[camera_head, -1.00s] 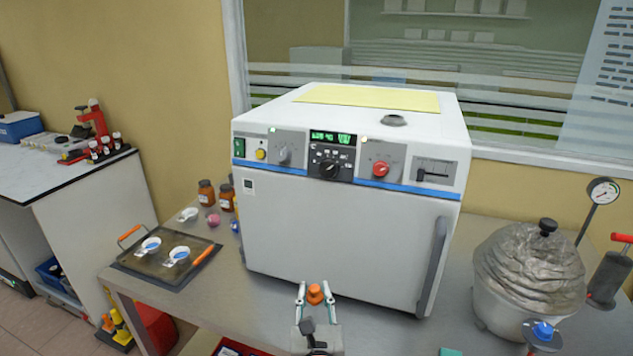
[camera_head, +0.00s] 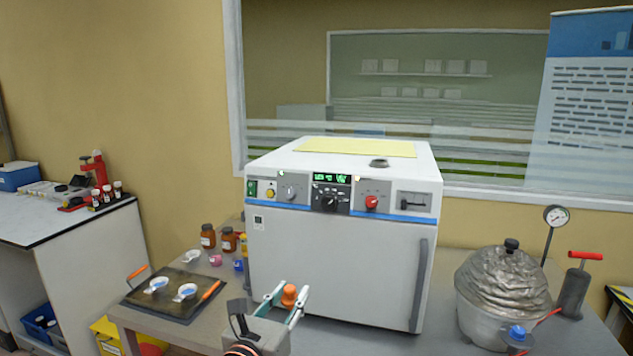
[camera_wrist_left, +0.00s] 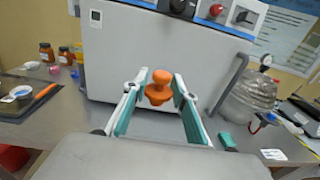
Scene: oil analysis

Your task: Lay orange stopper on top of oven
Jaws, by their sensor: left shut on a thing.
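The orange stopper (camera_head: 289,295) is held between the fingers of my left gripper (camera_head: 286,300), which is shut on it. The stopper also shows in the left wrist view (camera_wrist_left: 159,88), upright between the two teal-padded fingers (camera_wrist_left: 158,98). The white oven (camera_head: 335,262) stands on the bench behind the gripper. The gripper is in front of the oven's door, well below its top. My right gripper is out of view.
A dark tray (camera_head: 150,303) with white dishes and brown bottles (camera_head: 208,236) are left of the oven. A foil-covered pot (camera_head: 503,285), a gauge (camera_head: 556,216) and a red-handled pump (camera_head: 577,290) are at the right. The oven's door handle (camera_head: 419,285) projects forward.

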